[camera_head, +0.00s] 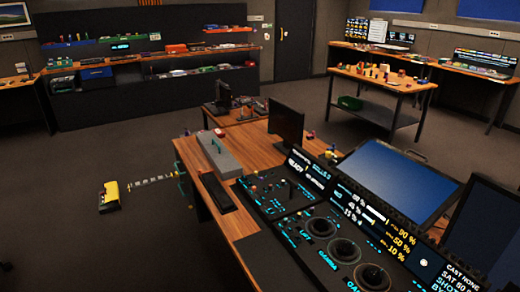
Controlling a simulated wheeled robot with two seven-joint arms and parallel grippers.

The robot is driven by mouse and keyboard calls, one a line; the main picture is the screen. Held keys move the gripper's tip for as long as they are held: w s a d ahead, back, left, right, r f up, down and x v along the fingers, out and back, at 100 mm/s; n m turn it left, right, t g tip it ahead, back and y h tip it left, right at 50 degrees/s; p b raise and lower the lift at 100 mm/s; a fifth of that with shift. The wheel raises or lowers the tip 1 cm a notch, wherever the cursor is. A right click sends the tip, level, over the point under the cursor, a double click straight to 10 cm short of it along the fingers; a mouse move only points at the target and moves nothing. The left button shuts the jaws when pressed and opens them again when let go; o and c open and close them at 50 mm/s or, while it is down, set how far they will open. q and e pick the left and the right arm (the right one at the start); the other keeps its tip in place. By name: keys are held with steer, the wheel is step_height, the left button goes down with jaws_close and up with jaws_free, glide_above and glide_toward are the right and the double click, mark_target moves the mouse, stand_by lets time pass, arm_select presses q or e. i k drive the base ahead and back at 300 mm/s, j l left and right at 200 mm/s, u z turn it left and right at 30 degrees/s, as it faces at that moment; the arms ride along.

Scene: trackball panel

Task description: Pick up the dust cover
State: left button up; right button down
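No part is plainly marked as the dust cover. A long grey box-like piece with a small green handle (218,155) lies on the wooden desk top and may be it. A flat black piece (217,192) lies just in front of it, near the desk's left edge. The trackball panel (335,245) shows several round black trackballs in dark rings, all visible from above. Neither of my grippers is in view.
The wooden desk (250,150) carries a black monitor (286,122) and lit screens (395,180). A yellow-and-black object (109,196) is left of the desk, with a grey segmented strip beside it. Shelves (150,70) and a cart (378,85) stand behind. Floor at left is mostly clear.

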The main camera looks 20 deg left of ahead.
mark_target(226, 166)
steer(key=i+j+z, duration=0.15)
steer(key=j+z, duration=0.15)
steer(key=i+j+z, duration=0.1)
steer(key=j+z, duration=0.5)
steer(key=j, duration=0.2)
steer(key=j+z, duration=0.25)
steer(key=j, duration=0.8)
steer(key=j+z, duration=0.25)
steer(key=j, duration=0.85)
steer(key=k+j, duration=0.1)
steer(key=j, duration=0.8)
steer(key=k+j, duration=0.1)
steer(key=j, duration=0.8)
